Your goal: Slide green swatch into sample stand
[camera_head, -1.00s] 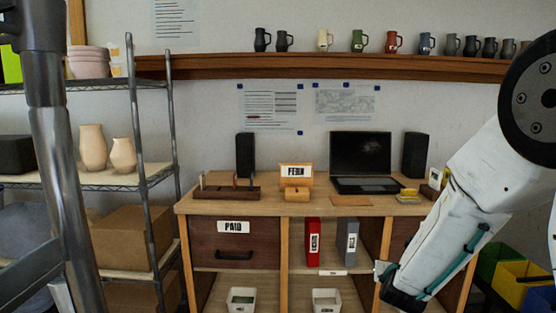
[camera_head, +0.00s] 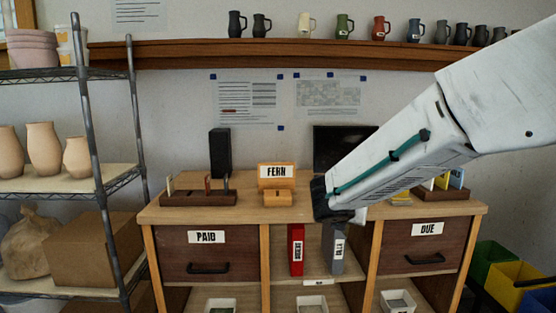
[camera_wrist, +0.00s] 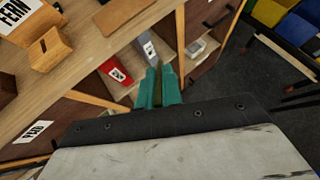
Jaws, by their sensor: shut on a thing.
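My gripper (camera_wrist: 158,76) shows in the wrist view with its teal fingers shut on a thin dark-green piece, the green swatch (camera_wrist: 159,70), seen nearly edge-on. In the head view the fingers and swatch are hidden behind my wrist. The sample stand (camera_head: 277,198) is a small orange-wood block with a slot, in front of a FERN sign (camera_head: 276,171) on the desk. It also shows in the wrist view (camera_wrist: 47,52), up and left of my fingers and apart from them. Its slot looks empty.
A wooden rack (camera_head: 198,199) stands left of the stand. Another rack (camera_head: 440,194) with coloured pieces is at the right. Red (camera_head: 296,250) and grey (camera_head: 334,248) binders stand in the shelf below the desktop.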

